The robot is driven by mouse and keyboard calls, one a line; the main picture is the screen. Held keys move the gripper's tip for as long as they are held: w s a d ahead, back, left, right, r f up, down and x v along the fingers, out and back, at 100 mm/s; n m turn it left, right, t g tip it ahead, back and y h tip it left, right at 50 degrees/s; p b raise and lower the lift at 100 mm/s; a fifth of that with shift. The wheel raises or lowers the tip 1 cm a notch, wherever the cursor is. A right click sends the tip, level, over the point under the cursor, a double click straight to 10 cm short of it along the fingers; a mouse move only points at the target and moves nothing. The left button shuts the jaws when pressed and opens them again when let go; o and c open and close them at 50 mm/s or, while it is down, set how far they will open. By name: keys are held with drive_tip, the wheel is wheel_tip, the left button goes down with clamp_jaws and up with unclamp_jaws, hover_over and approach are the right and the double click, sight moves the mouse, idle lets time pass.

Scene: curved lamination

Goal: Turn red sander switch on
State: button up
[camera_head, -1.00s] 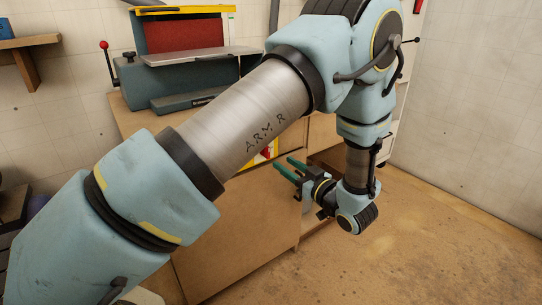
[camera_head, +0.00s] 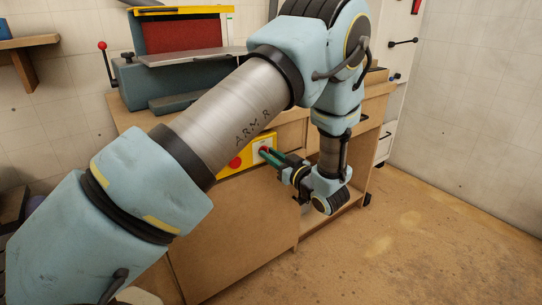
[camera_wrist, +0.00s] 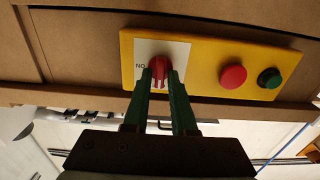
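The red switch (camera_wrist: 160,68) is a red rotary knob on a white plate (camera_wrist: 178,50) at the left end of a yellow panel (camera_wrist: 202,66) in the wrist view. Lettering shows left of the knob. My gripper (camera_wrist: 160,82) has two green fingers, one on each side of the knob, and looks shut on it. The fingertips hide the knob's sides, so its exact angle is hard to tell. In the head view my gripper (camera_head: 267,154) reaches the yellow panel (camera_head: 249,157) on the cabinet front. The red and grey sander (camera_head: 189,34) stands above, partly behind my arm.
A red button (camera_wrist: 233,76) and a green button (camera_wrist: 270,78) sit right of the knob on the same panel. The wooden cabinet (camera_head: 240,215) holds the panel. A white cabinet (camera_head: 395,90) stands at the right. The floor (camera_head: 420,240) at right is clear.

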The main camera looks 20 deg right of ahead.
clamp_jaws()
drive_tip(key=shift+r+m+p, duration=0.1)
drive_tip(key=shift+m+p, duration=0.2)
drive_tip(key=shift+p, duration=0.1)
drive_tip(key=m+p, duration=0.2)
drive_tip(key=m, duration=0.1)
drive_tip(key=shift+r+p, duration=0.1)
drive_tip(key=shift+p, duration=0.3)
drive_tip(key=m+p, duration=0.2)
drive_tip(key=m, duration=0.2)
drive_tip(key=m+p, duration=0.2)
drive_tip(key=m, duration=0.3)
drive_tip(key=m+p, duration=0.3)
drive_tip(key=m, duration=0.2)
drive_tip(key=shift+d+f, duration=0.2)
drive_tip(key=shift+f, duration=0.2)
drive_tip(key=shift+m, duration=0.3)
